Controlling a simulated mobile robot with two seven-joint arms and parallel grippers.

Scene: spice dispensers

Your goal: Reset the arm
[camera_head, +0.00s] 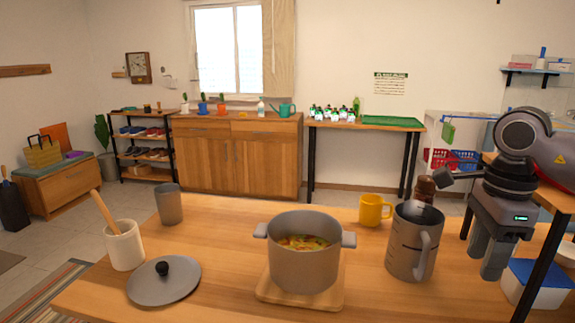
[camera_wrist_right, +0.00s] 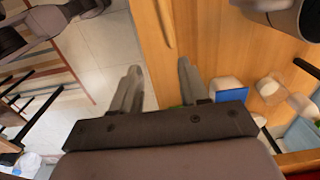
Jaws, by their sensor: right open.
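My right gripper (camera_head: 484,262) is at the right side of the wooden table (camera_head: 220,262), pointing down. Its fingers are apart with nothing between them. In the right wrist view the two fingers (camera_wrist_right: 160,72) are also spread and empty, beside the table edge. The gripper is to the right of a grey measuring jug (camera_head: 408,250) and apart from it. A brown-topped spice dispenser (camera_head: 425,188) shows at the jug's rim; I cannot tell whether it is inside or behind. My left gripper is not in view.
A grey pot (camera_head: 304,265) with food stands on a wooden board (camera_head: 268,291). A grey lid (camera_head: 165,284), utensil crock (camera_head: 124,247), grey cup (camera_head: 168,206) and yellow mug (camera_head: 372,210) stand around it. A blue-lidded box (camera_head: 538,278) is close to the right gripper.

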